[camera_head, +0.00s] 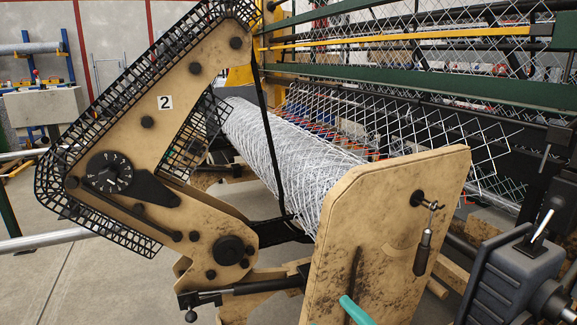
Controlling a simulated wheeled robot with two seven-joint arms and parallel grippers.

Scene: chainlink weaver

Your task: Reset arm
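The machine's beige arm plate (195,85), marked with a white label "2", rises diagonally at the left, tilted up to the right. A black mesh guard (110,110) runs along its outer edge. A round black dial (108,173) sits on its lower left. A black lever-like piece (153,188) lies beside the dial. The lower beige link (205,235) slopes down to a pivot (230,250) near the roll of mesh. Neither of my grippers can be made out in view.
A large roll of chainlink mesh (290,160) lies behind the arm. A worn beige end plate (385,240) with a hanging handle (423,250) stands in front. A teal bar (357,311) crosses the bottom edge. A dark grey block (515,280) fills the lower right. Open floor (90,280) shows lower left.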

